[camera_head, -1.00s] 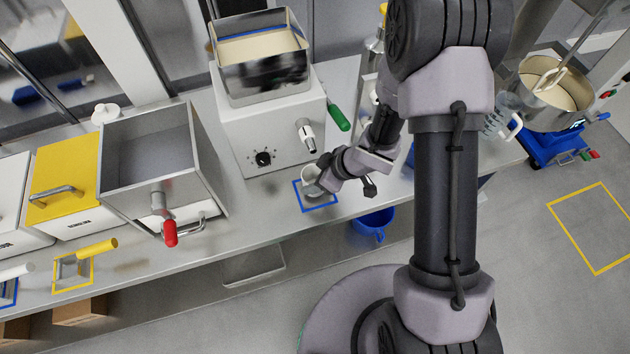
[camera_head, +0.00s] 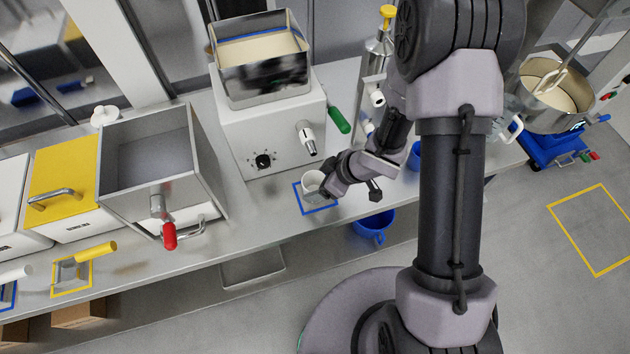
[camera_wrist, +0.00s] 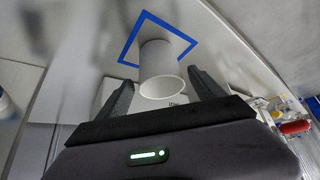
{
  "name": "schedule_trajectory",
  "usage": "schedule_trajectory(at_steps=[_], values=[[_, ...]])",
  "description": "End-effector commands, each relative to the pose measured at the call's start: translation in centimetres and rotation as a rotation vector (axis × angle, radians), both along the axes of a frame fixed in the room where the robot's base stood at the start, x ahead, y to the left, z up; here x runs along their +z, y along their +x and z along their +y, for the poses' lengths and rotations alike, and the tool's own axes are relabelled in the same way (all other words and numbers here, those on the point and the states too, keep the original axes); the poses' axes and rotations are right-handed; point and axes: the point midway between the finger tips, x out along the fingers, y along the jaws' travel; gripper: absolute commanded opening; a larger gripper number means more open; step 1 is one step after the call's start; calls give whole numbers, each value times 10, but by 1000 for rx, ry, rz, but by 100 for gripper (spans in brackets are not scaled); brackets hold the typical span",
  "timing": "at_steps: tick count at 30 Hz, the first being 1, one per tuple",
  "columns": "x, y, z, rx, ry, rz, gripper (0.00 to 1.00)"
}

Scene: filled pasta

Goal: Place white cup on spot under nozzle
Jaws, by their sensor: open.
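The white cup (camera_head: 313,181) stands on the counter inside a blue square outline (camera_head: 304,211), in front of the white machine and near its nozzle (camera_head: 307,139). In the wrist view the cup (camera_wrist: 160,72) stands between the two fingers of my gripper (camera_wrist: 163,90), within the blue outline (camera_wrist: 146,17). My gripper is open, with a gap on each side of the cup. In the head view my gripper (camera_head: 328,187) is beside the cup and partly hides it. The nozzle does not show clearly in the wrist view.
The white machine (camera_head: 272,135) with a filled hopper stands behind the cup, its green handle (camera_head: 338,119) sticking out at the right. A metal bottle with a yellow top (camera_head: 387,15) stands at the back right.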

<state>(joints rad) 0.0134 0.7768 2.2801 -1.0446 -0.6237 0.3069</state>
Motion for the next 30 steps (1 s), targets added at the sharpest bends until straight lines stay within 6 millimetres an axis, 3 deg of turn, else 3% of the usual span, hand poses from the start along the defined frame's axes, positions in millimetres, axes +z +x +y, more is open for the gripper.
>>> schedule_trajectory(at_steps=[1, 6, 12, 14, 17, 18, 20, 22, 24, 27, 30], values=[[19, -3, -7, -4, 0, -2, 78], [60, -16, -30, -4, 0, -1, 78], [83, -23, -45, -6, -3, -3, 78], [93, -14, -54, -45, -31, -25, 78], [142, 19, -91, -253, -150, -113, 78], [174, 28, -113, -388, -202, -152, 78], [228, 26, -143, -619, -246, -187, 78], [283, -2, -163, -887, -228, -174, 78], [321, -46, -161, -1108, -135, -102, 78], [349, -107, -128, -1283, 57, 58, 78], [363, -147, -92, -1326, 209, 197, 78]])
